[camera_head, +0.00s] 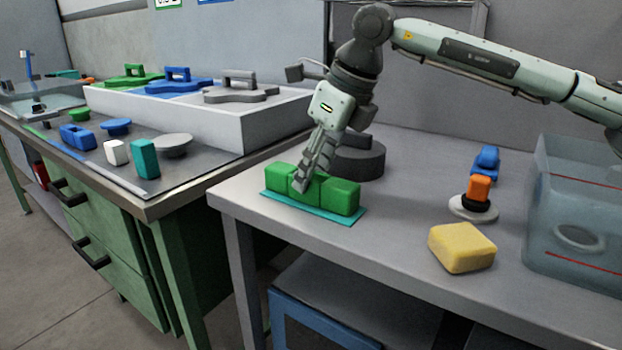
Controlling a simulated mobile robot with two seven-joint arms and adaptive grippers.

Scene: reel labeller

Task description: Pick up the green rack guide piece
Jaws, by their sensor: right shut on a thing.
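The green rack guide piece (341,196) is a row of green blocks at the front left corner of the grey table. It sits on a thin teal plate (312,213); I cannot tell whether the plate is part of it. My right gripper (303,184) reaches down from above, tilted, and is shut on the middle of the piece. The fingers cover part of the green blocks. I see no clear gap between the piece and the teal plate. My left gripper is not in view.
A dark round base (358,160) stands close behind the piece. A yellow sponge (461,248), an orange-topped knob (478,190), a blue item (486,160) and a clear tank (580,255) are to the right. A bench with a white tray (200,122) and small parts is left, across a gap.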

